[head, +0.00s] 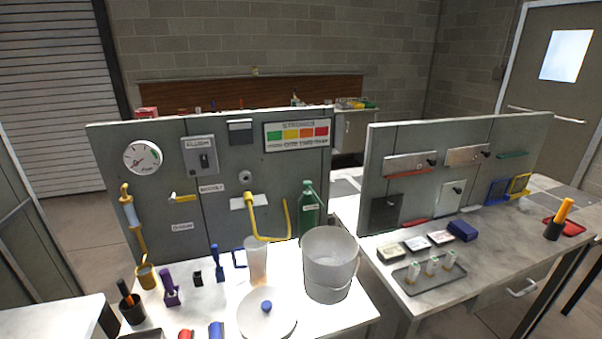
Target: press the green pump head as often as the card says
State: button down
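A green bottle (309,215) stands upright at the right of the left grey panel, behind the white bucket. Its narrow green top (308,185) looks like a pump head. A small pale label is on its front; its text is too small to read. A card with green, yellow, orange and red blocks (297,134) hangs on the panel above it. Its heading looks like "STRONGER"; the line below is too blurred to read surely. The bucket hides the bottle's lower part. My gripper is not in view.
The white bucket (329,268), a clear cylinder (257,262) and a round white lid with a blue knob (267,315) stand in front of the bottle. A yellow bent pipe (270,237) sticks out just left of it. A second panel (455,170) stands right.

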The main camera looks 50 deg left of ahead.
aim_at(307, 183)
jog(key=u, duration=0.7)
jog(key=i, duration=0.8)
jog(key=u, duration=1.35)
jog(key=i, duration=0.3)
jog(key=u, duration=0.15)
